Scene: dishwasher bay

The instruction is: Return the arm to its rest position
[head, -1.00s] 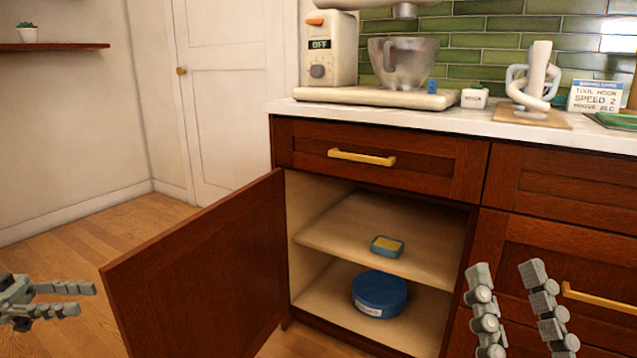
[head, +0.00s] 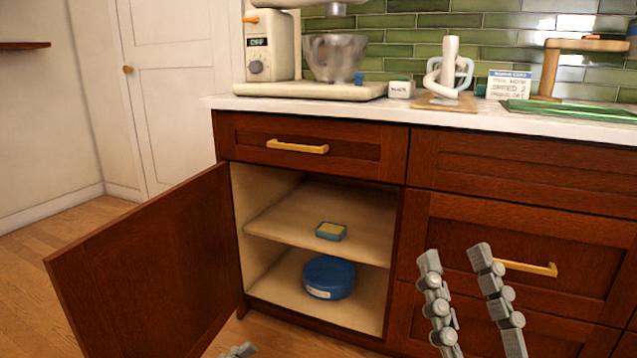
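My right gripper (head: 455,252) shows at the lower right, its two fingers pointing up and apart with nothing between them. It appears in front of the drawers to the right of the open cabinet. Of my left gripper (head: 240,351), only a small grey tip shows at the bottom edge, near the foot of the open door. The rest of it is out of view, so its opening cannot be told.
The cabinet door (head: 150,268) stands wide open to the left. A small blue-and-yellow box (head: 331,231) sits on the shelf, and a round blue tin (head: 329,278) below it. A mixer (head: 270,55) and a hook stand (head: 449,75) are on the counter (head: 420,112).

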